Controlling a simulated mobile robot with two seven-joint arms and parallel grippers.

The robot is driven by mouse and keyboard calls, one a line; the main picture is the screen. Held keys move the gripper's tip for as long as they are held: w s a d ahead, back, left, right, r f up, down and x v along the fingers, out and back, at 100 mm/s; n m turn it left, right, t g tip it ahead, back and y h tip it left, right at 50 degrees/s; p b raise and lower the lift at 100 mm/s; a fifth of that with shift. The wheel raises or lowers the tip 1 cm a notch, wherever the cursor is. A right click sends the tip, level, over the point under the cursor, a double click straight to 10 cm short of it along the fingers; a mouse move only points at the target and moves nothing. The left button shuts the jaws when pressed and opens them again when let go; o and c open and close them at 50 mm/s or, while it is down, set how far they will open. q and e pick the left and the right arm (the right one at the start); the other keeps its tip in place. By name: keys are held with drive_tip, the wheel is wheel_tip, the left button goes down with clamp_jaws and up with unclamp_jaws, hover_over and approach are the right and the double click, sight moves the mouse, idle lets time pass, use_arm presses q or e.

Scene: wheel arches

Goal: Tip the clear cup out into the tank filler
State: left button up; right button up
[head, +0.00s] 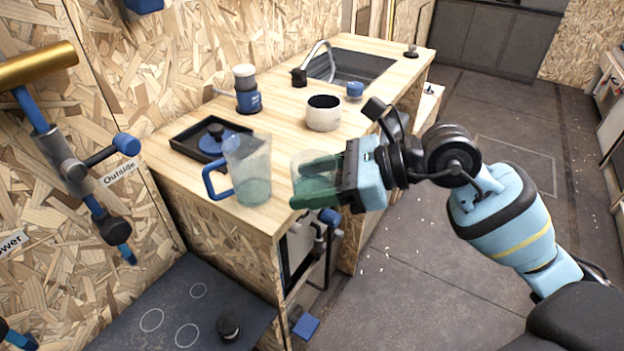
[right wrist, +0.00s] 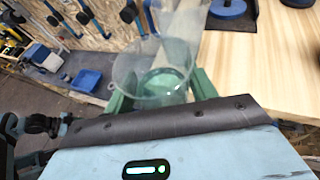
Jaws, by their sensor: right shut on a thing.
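My right gripper (head: 318,184) is shut on a clear cup (head: 312,160) with its green fingers on either side. The cup looks roughly upright at the counter's near edge, beside a clear jug (head: 252,160) with a blue handle. In the right wrist view the cup (right wrist: 150,72) opens upward, with the jug (right wrist: 183,18) just beyond. Its lower part looks green; I cannot tell liquid from the fingers behind. A black square tray (head: 183,150) with a round blue cap (head: 213,139) lies behind the jug. I cannot tell which thing is the tank filler. My left gripper is out of view.
On the wooden counter (head: 285,92) stand a white speckled pot (head: 323,114), a blue grinder-like device (head: 247,95) and a small blue item (head: 355,90), with a sink (head: 350,67) at the back.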

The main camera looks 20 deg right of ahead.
idle(0.4)
drive_tip(key=shift+s+d+f, duration=0.15)
drive_tip(key=shift+s+d, duration=0.05)
drive_tip(key=shift+s, duration=0.45)
drive_tip(key=s+d+f+m, duration=0.1)
drive_tip(key=s+d+f, duration=0.1)
drive_tip(key=s+d, duration=0.3)
drive_tip(key=shift+s+f+t, duration=0.2)
drive_tip(key=shift+s+t, duration=0.1)
drive_tip(key=shift+s, duration=0.6)
drive_tip(key=shift+w+d, duration=0.1)
drive_tip(key=shift+w, duration=0.15)
